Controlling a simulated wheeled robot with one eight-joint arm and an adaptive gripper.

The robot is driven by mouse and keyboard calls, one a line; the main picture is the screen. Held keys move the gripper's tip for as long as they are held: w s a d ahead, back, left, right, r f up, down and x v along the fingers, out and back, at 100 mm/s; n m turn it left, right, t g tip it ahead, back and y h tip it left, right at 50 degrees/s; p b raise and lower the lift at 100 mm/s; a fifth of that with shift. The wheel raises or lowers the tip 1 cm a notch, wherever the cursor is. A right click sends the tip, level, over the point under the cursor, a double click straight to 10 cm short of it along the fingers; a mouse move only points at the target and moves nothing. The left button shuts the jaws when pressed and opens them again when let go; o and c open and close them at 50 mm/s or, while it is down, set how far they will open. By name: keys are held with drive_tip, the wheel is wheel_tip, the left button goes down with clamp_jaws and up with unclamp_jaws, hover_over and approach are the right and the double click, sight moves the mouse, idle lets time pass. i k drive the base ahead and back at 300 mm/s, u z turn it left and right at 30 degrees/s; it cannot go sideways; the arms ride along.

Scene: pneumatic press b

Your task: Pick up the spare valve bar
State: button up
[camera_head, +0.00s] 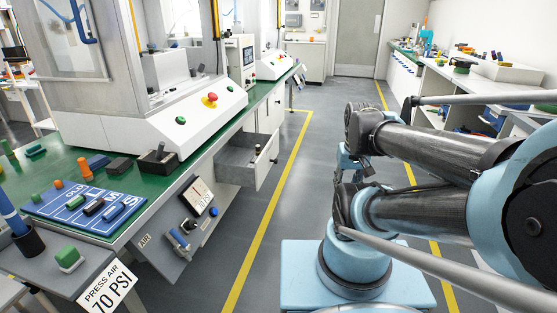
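A blue board (58,211) on the near left bench is lettered "OLD" and has a second label starting with "S", partly covered. Several small bars lie on it: a green bar (76,202), a dark bar (94,207) and a blue bar (114,213) near the "S" label. I cannot tell for certain which one is the spare valve bar. My arm is folded on the right, well away from the board. The arm's end, around the dark and light blue wrist parts, is partly hidden by its own links, and no fingers can be made out. Nothing is seen held.
A press (150,120) with a red button stands on the green bench (20,178). An open drawer (243,160) juts into the aisle. A dark holder (158,162), orange cylinder (85,168) and panel (197,195) are near the board.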

sight(252, 165)
drive_tip(key=z, duration=0.05)
drive_tip(key=i, duration=0.9)
drive_tip(key=u, duration=0.3)
